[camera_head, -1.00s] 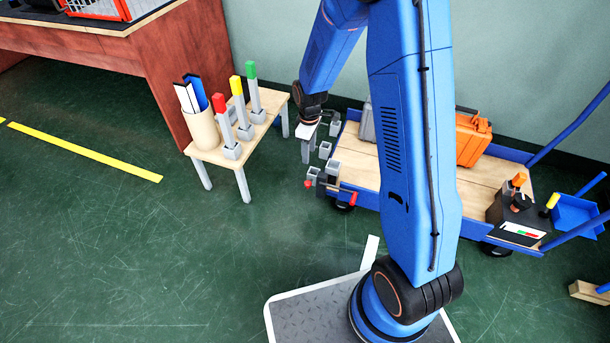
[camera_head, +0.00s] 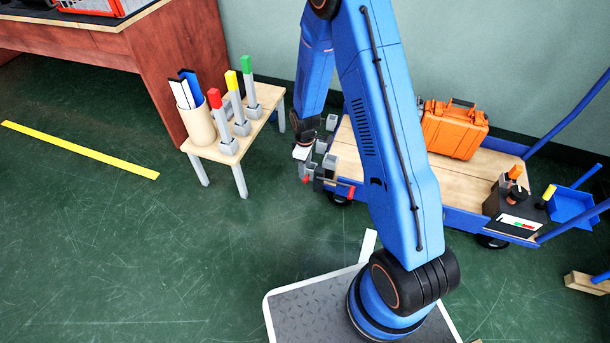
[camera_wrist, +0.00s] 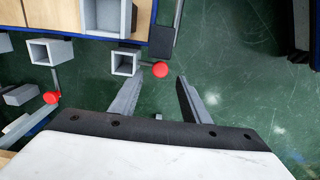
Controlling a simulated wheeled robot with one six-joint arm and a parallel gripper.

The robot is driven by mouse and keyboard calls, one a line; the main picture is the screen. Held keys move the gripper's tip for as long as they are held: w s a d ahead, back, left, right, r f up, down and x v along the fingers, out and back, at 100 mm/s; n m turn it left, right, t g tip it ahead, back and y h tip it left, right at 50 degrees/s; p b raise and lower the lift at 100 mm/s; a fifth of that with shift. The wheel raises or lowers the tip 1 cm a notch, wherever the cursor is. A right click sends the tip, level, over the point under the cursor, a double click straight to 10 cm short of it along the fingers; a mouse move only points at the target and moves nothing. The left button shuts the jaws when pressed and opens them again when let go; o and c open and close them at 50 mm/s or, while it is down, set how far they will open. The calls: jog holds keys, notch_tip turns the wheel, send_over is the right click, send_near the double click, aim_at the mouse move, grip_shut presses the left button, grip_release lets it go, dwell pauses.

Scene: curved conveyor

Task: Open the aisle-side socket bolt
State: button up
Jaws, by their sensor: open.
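My gripper (camera_head: 302,156) is open and empty, pointing down beside the left end of the cart. In the wrist view its two fingers (camera_wrist: 160,86) are spread apart. A bolt with a red knob (camera_wrist: 160,69) lies just ahead of the gap between the fingertips, apart from them. Its rod is next to a square grey socket (camera_wrist: 125,62). A second red knob (camera_wrist: 51,97) sits further left, near another grey socket (camera_wrist: 50,51). In the head view a red knob (camera_head: 305,180) shows just below my gripper. My gripper and arm partly hide the sockets there.
The blue cart with its wooden deck (camera_head: 460,182) carries an orange case (camera_head: 453,129) and a black control box (camera_head: 512,210). A small wooden table (camera_head: 250,132) with colour-topped posts and a beige holder (camera_head: 197,122) stands to the left. Green floor in front is clear.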

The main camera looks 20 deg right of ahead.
aim_at(307, 176)
jog(key=shift+f, duration=2.55)
jog(key=shift+c, duration=0.6)
